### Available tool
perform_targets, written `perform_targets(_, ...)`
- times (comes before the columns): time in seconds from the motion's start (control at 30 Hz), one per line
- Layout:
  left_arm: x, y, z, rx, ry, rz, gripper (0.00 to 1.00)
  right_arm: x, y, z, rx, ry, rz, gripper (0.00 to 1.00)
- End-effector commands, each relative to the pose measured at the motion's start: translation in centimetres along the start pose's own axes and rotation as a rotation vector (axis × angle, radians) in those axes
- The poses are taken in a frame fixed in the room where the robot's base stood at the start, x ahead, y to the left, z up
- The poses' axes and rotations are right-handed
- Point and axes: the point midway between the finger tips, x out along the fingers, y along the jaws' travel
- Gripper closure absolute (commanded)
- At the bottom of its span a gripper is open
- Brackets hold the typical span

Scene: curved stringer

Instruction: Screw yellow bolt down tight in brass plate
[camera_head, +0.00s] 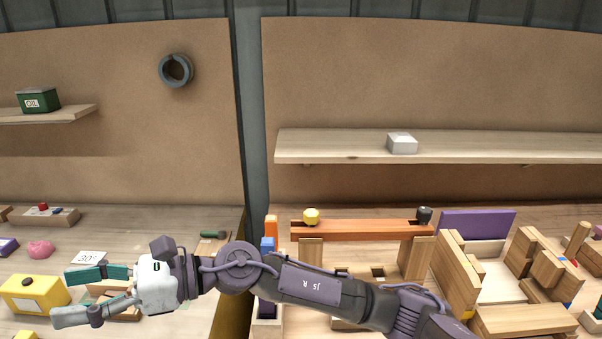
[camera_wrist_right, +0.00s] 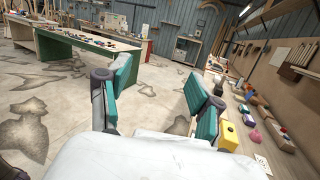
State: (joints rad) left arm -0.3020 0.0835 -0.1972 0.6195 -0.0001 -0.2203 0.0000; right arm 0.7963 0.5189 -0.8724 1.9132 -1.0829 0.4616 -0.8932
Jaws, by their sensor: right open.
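No brass plate can be clearly picked out. My right gripper (camera_head: 68,296) reaches across to the left side of the head view, well left of the knob, with its teal fingers apart. In the right wrist view the gripper (camera_wrist_right: 160,88) is open with nothing between its fingers. My left gripper is not in view.
My right arm hides part of the bench. A yellow box (camera_head: 36,296) shows close behind the right fingers. Wooden blocks (camera_head: 455,270) and a purple panel (camera_head: 478,223) crowd the right. A wall shelf (camera_head: 345,147) holds a white block. The wrist view shows a green-legged table (camera_wrist_right: 75,55) across open floor.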

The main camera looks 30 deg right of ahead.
Motion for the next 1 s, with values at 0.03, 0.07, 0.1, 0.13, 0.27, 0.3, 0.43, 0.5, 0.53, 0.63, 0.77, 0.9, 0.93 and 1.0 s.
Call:
perform_targets(0.03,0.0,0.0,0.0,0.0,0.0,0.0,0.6,-0.6,-0.9,-1.6,-0.208,0.195,0.067,0.35)
perform_targets(0.07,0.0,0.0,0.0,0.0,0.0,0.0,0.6,-1.5,-1.5,-2.9,-0.323,0.319,0.113,0.35)
perform_targets(0.1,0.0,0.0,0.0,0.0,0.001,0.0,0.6,-3.2,-2.9,-4.4,-0.465,0.491,0.168,0.35)
perform_targets(0.13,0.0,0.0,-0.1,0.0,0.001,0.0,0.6,-5.1,-4.3,-5.2,-0.561,0.624,0.207,0.35)
perform_targets(0.27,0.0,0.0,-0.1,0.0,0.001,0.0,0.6,-14.4,-10.1,-5.4,-0.803,1.118,0.328,0.35)
perform_targets(0.3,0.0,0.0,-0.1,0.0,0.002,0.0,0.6,-17.3,-11.6,-4.5,-0.837,1.247,0.351,0.35)
perform_targets(0.43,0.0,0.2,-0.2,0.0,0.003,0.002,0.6,-25.8,-14.6,-0.2,-0.86,1.599,0.402,0.35)
perform_targets(0.5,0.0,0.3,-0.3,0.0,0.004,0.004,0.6,-29.6,-15.3,2.3,-0.835,1.744,0.418,0.35)
perform_targets(0.53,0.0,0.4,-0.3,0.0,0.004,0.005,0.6,-30.9,-15.4,3.3,-0.821,1.795,0.422,0.35)
perform_targets(0.63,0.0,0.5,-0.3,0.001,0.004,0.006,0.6,-34.5,-15.3,6.0,-0.769,1.926,0.433,0.35)
perform_targets(0.77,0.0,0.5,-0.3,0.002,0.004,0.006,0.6,-37.0,-15.0,8.1,-0.72,2.014,0.44,0.35)
perform_targets(0.9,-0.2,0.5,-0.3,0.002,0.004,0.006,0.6,-37.9,-15.1,8.0,-0.702,2.037,0.443,0.35)
perform_targets(0.93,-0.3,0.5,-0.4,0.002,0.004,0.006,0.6,-38.1,-15.2,7.8,-0.701,2.037,0.443,0.35)
perform_targets(1.0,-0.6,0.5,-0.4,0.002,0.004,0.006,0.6,-38.5,-15.4,6.9,-0.7,2.035,0.445,0.35)
